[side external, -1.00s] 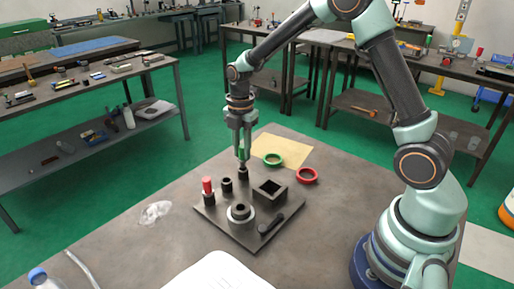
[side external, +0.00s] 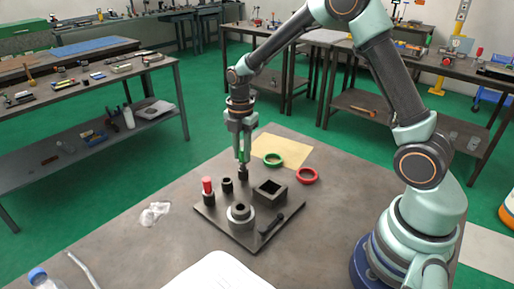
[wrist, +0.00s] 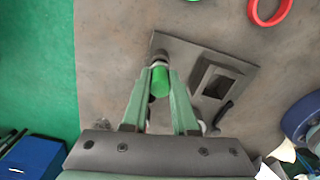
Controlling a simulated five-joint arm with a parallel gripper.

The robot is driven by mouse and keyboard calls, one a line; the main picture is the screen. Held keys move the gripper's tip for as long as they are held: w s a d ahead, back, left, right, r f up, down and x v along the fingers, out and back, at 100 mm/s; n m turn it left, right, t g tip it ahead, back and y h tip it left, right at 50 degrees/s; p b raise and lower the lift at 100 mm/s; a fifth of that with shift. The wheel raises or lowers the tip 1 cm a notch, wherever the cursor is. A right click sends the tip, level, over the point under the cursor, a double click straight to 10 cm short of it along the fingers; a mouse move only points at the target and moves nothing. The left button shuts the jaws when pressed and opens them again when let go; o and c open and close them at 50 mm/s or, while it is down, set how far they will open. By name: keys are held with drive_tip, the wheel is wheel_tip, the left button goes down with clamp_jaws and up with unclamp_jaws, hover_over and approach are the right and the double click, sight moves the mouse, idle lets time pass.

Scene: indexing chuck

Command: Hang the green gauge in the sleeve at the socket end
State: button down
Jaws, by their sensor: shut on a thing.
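My gripper (side external: 243,148) is shut on the green gauge (side external: 241,156), which hangs upright between the fingers. In the wrist view the gauge (wrist: 160,82) shows as a green cylinder between the fingertips (wrist: 159,85). Right below it, at the back corner of the dark plate, stands a dark sleeve (side external: 243,174). I cannot tell whether the gauge's lower end is in this sleeve or just above it. A second sleeve (side external: 227,185) looks empty, and a third, at the front left, holds a red gauge (side external: 208,185). The square socket (side external: 270,190) stands to the right.
The plate (side external: 215,223) also bears a round grey chuck (side external: 240,214) and a dark bar-like part (side external: 271,224). A green ring (side external: 273,160) and a red ring (side external: 307,176) lie behind. Crumpled clear wrap (side external: 155,213) lies left; the table between is bare.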

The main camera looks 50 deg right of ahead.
drive_tip(key=shift+f, duration=1.1)
drive_tip(key=c, duration=0.6)
unclamp_jaws()
wheel_tip(320, 180, up, 12)
drive_tip(key=shift+f, duration=0.1)
drive_tip(key=shift+r, duration=0.2)
